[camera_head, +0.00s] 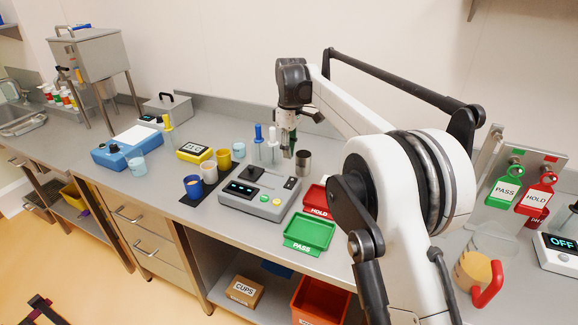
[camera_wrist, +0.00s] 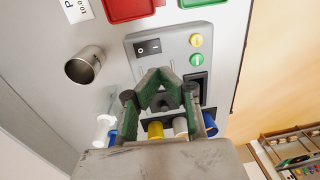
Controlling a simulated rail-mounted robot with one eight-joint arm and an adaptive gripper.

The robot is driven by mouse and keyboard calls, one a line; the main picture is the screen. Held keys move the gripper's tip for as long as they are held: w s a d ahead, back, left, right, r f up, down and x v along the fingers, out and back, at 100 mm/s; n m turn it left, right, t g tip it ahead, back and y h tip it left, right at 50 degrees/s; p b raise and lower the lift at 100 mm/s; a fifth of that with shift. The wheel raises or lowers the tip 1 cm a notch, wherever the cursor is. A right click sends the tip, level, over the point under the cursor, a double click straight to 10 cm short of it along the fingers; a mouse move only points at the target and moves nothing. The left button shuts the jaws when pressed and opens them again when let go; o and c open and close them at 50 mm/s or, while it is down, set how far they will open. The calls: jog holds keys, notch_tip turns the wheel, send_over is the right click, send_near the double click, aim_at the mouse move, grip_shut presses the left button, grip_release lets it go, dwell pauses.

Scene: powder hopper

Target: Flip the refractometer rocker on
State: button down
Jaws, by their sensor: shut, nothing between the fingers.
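A grey instrument (camera_head: 262,208) sits on the bench; it carries the rocker, but I can read no refractometer label on it. It also shows in the wrist view (camera_wrist: 172,48). Its black rocker switch (camera_wrist: 148,47) has white marks and lies beside a yellow button (camera_wrist: 196,40) and a green button (camera_wrist: 196,60). I cannot tell surely which side of the rocker is pressed. My gripper (camera_head: 288,152) is above the instrument's back edge, pointing down. In the wrist view its green fingers (camera_wrist: 160,74) are shut and empty, just below the rocker in the picture, seemingly apart from it.
A metal cup (camera_head: 303,161) stands behind the instrument. A red HOLD tray (camera_head: 318,200) and green PASS tray (camera_head: 309,232) lie to the right. A device reading OFF (camera_head: 560,255) is at far right.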

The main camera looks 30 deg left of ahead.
jog(key=shift+s+r, duration=0.2)
jog(key=shift+r, duration=1.55)
